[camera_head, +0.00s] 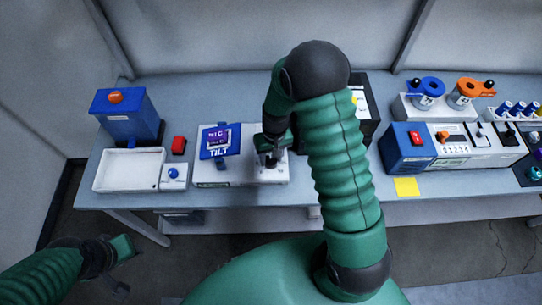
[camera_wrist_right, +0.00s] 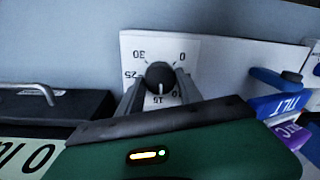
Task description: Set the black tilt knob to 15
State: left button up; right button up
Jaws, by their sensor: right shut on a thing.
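The black tilt knob (camera_wrist_right: 158,76) sits on a white dial plate (camera_wrist_right: 195,52), seen upside down in the right wrist view. Its white mark points down in that view, toward the 15. Labels 30, 25 and 0 also show. My right gripper (camera_wrist_right: 159,90) is shut on the knob, one finger on each side. In the head view my right gripper (camera_head: 270,151) reaches down onto the white tilt unit (camera_head: 240,179) and largely hides the knob.
A blue-and-white device (camera_head: 404,156) is further right, near a yellow note (camera_head: 406,187).

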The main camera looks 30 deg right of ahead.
jog(key=shift+w+d+r+m, duration=0.15)
jog(key=shift+w+m, duration=0.15)
jog(key=shift+m, duration=0.2)
jog(key=o, duration=1.4)
jog(key=shift+c, duration=0.2)
jog(key=shift+s, duration=0.1)
notch_tip(320, 180, up, 16)
jog(key=b, duration=0.1)
jog(key=shift+s+d+r, duration=0.15)
jog(key=shift+d+r, duration=0.1)
jog(key=shift+d, duration=0.15)
